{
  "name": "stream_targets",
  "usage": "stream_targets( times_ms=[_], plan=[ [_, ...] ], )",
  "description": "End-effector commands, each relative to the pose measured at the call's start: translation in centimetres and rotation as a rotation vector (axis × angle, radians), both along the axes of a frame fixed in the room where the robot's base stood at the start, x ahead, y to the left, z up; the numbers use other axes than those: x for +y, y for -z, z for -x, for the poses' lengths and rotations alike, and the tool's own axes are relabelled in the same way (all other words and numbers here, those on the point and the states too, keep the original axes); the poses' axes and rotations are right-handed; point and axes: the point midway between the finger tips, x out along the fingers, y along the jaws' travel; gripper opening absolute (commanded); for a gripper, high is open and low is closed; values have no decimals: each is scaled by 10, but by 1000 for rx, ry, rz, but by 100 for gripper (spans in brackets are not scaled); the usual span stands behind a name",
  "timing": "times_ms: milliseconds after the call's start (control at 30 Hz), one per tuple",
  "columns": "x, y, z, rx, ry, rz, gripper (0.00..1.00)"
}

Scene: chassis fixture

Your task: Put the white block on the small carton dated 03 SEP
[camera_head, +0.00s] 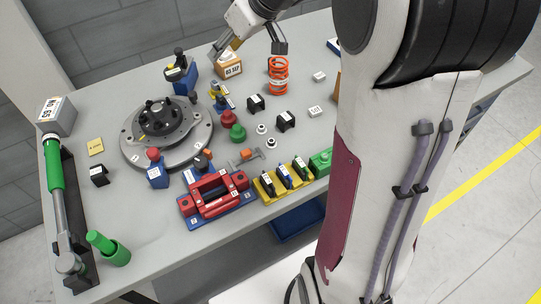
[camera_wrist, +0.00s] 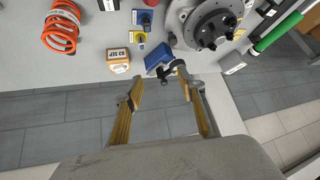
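The small carton (camera_head: 229,68) is orange-brown with a white label reading 03 SEP, at the back of the table. It also shows in the wrist view (camera_wrist: 118,62), left of and beyond the fingertips. Two small white blocks with dark markings lie on the table right of the orange spring: one farther back (camera_head: 319,76), one nearer (camera_head: 315,111). I cannot tell which one the task means. My gripper (camera_head: 250,48) is open and empty near the carton, its fingers well apart; it also shows in the wrist view (camera_wrist: 160,80). Neither white block is clear in the wrist view.
The orange spring (camera_head: 278,75) and a blue device (camera_head: 181,77) flank the carton. A round grey fixture (camera_head: 166,132), black blocks (camera_head: 286,121) and a red-blue fixture (camera_head: 213,195) crowd the table. My arm hides its right part.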

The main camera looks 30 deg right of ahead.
Motion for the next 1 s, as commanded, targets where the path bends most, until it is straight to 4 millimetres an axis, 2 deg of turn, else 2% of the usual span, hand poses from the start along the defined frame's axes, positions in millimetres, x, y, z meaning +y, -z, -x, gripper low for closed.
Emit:
stream_targets(
  times_ms=[100,433,700,1000],
  plan=[
    [18,-10,27,23,10,3,40],
    [52,-24,100,89,60,19,40],
    [69,-26,161,130,118,40,40],
    [76,-19,226,154,196,68,40]
  ],
)
